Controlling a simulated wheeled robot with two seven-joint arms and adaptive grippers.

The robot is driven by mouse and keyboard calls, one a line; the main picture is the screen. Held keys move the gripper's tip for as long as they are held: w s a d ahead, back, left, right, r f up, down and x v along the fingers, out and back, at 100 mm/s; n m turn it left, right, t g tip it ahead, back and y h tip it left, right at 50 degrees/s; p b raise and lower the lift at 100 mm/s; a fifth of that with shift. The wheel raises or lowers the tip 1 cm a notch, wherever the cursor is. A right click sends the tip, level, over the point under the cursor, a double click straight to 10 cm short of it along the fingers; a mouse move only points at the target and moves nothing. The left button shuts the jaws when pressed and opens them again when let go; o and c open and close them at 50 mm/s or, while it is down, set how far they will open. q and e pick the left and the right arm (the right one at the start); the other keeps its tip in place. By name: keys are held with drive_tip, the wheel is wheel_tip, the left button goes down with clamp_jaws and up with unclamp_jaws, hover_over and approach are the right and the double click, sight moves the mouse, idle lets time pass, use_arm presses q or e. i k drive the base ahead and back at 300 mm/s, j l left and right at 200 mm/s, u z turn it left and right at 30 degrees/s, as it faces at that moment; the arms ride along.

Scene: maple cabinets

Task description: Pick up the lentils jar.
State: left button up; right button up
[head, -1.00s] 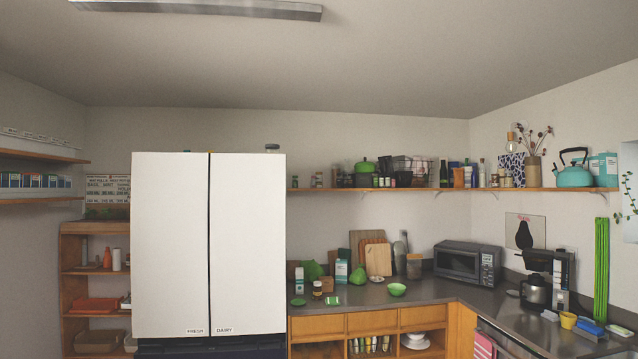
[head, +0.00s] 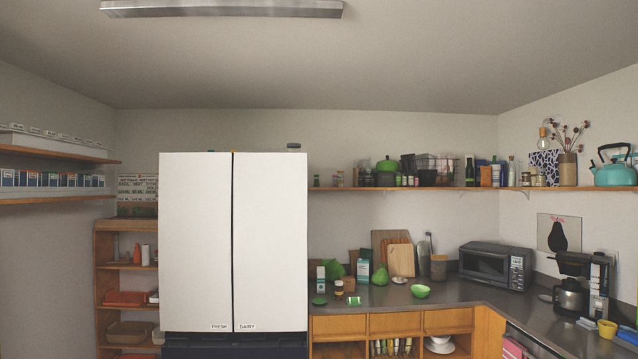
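I cannot tell which thing is the lentils jar; no label is readable at this size. Several jar-like things show. A dark-lidded jar (head: 293,147) stands on top of the white fridge (head: 196,240), near its right edge. A brownish canister (head: 438,267) stands on the counter left of the microwave. A small dark jar with a pale lid (head: 339,288) stands at the counter's left end. Small jars (head: 340,179) stand on the long wall shelf. Neither of my grippers shows.
The grey counter (head: 462,294) runs along the back and right walls. It holds a microwave (head: 494,266), cutting boards (head: 401,261), a green bowl (head: 420,291) and a coffee maker (head: 573,284). Shelves (head: 58,152) hang on the left wall. A wooden shelf unit (head: 106,272) stands left of the fridge.

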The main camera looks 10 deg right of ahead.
sight(340, 177)
drive_tip(key=i+l+u, duration=0.25)
drive_tip(key=l+u, duration=0.25)
drive_tip(key=i+l+u, duration=0.1)
drive_tip(key=l, duration=0.3)
drive_tip(key=i+l+u, duration=0.15)
drive_tip(key=l, duration=0.25)
drive_tip(key=i+l+u, duration=0.1)
drive_tip(key=l, duration=0.3)
drive_tip(key=i+l, duration=0.1)
drive_tip(key=l, duration=0.3)
drive_tip(key=i+l, duration=0.15)
drive_tip(key=l, duration=0.25)
drive_tip(key=i+l, duration=0.1)
drive_tip(key=l, duration=0.3)
drive_tip(key=i+l+u, duration=0.1)
drive_tip(key=l, duration=0.3)
drive_tip(key=i+l, duration=0.15)
drive_tip(key=l, duration=0.25)
drive_tip(key=i+l, duration=0.1)
drive_tip(key=l, duration=0.35)
drive_tip(key=i+l, duration=0.1)
drive_tip(key=l, duration=0.3)
